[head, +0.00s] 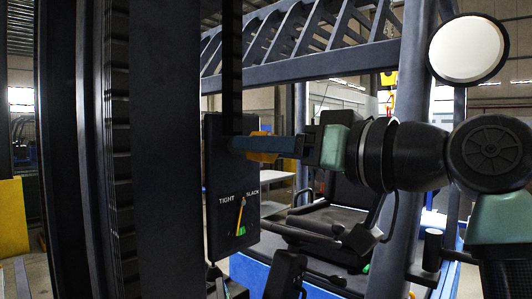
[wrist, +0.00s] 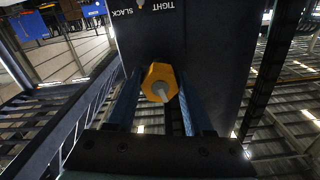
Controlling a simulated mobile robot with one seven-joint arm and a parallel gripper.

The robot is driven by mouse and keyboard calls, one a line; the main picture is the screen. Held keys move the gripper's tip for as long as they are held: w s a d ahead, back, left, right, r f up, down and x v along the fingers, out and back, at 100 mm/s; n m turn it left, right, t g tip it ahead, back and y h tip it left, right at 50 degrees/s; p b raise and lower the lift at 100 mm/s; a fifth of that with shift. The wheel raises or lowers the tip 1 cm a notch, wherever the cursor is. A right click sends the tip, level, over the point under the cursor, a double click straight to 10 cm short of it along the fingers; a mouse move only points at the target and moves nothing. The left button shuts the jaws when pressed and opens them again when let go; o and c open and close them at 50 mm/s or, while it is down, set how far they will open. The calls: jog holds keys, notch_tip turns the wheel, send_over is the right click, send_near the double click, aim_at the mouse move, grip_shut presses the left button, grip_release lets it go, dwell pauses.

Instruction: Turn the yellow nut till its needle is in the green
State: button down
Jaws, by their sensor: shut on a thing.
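The yellow nut (wrist: 160,82) is hexagonal, with a pale bolt end sticking out of its middle. It sits on a dark panel (wrist: 200,40) between the two blue fingers of my gripper (wrist: 157,76), which is shut on it. In the head view the nut (head: 262,156) shows partly behind the fingers of my gripper (head: 268,144). Below it on the panel (head: 218,165) is a gauge marked TIGHT on the left and SLACK on the right. Its thin yellow needle (head: 240,214) is near upright. A small green patch (head: 241,231) shows at its lower end; whether the needle is in the green I cannot tell.
A dark upright column (head: 165,150) stands just left of the panel. A forklift-like frame with slanted bars (head: 300,45) and a seat (head: 345,200) is behind and to the right. In the wrist view, racks (wrist: 45,125) lie to the left of the panel.

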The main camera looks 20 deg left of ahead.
jog(key=n+b, duration=0.1)
jog(key=n, duration=0.3)
jog(key=shift+n+b, duration=0.6)
jog(key=shift+n, duration=0.9)
jog(key=shift+c, duration=1.4)
grip_release()
jog(key=b+v, duration=0.4)
jog(key=v, duration=0.9)
jog(key=shift+r, duration=0.1)
